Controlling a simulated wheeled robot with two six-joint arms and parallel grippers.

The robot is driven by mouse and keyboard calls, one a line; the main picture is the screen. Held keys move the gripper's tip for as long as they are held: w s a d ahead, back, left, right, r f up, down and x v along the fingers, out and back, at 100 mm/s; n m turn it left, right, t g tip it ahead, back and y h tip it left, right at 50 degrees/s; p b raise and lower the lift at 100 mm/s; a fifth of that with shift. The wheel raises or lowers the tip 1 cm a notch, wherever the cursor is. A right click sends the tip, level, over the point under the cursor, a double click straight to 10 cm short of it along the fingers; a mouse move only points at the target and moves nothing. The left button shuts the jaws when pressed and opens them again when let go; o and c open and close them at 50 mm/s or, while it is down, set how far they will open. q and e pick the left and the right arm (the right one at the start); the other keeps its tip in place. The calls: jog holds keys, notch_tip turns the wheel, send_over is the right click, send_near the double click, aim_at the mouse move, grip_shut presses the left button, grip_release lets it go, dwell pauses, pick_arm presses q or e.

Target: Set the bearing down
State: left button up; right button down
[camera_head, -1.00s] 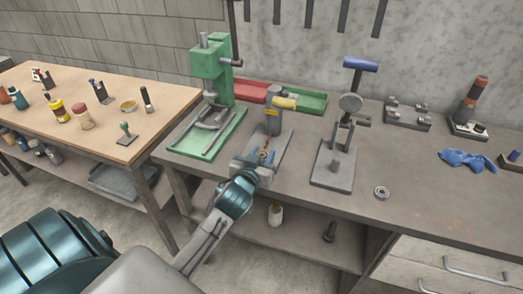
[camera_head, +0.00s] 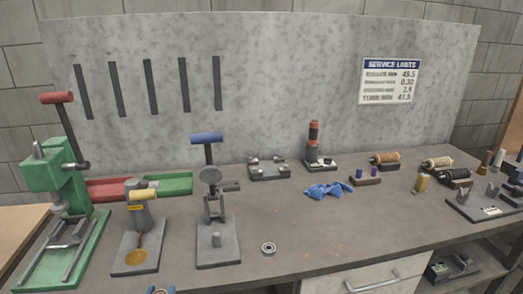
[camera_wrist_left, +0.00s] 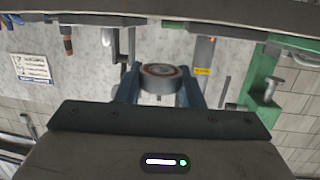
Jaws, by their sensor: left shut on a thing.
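My left gripper (camera_wrist_left: 160,92) is shut on a bearing (camera_wrist_left: 163,78), a grey ring with a reddish inner band, held between its two blue fingers in the left wrist view. In the head view only the tips of my left gripper (camera_head: 161,291) show at the bottom edge, in front of the bench. A second, loose metal bearing (camera_head: 268,248) lies flat on the grey bench (camera_head: 330,235), apart from the gripper. My right gripper is not in view.
A green press (camera_head: 62,190), a yellow-handled stand (camera_head: 140,220) and a blue-handled press (camera_head: 212,205) stand on the left. Blue gloves (camera_head: 328,189), a fixture block (camera_head: 268,168) and spools (camera_head: 438,163) stand farther back and right. The bench around the loose bearing is clear.

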pick_arm(q)
jog(key=shift+m+h, duration=0.6)
jog(key=shift+h, duration=0.2)
jog(key=d+f, duration=0.1)
jog(key=d, duration=0.1)
jog(key=s+d+f, duration=0.1)
jog(key=shift+s+d+f, duration=0.1)
jog(key=shift+s+d, duration=0.05)
jog(key=shift+d, duration=0.25)
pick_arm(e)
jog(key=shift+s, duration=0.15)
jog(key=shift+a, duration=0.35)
pick_arm(q)
jog(key=w+a+r+n+y, duration=0.1)
jog(key=a+r+n+y, duration=0.1)
jog(key=a+r+y, duration=0.2)
jog(key=a, duration=0.3)
jog(key=shift+w+a+r+n, duration=0.15)
jog(key=shift+w+r+n, duration=0.25)
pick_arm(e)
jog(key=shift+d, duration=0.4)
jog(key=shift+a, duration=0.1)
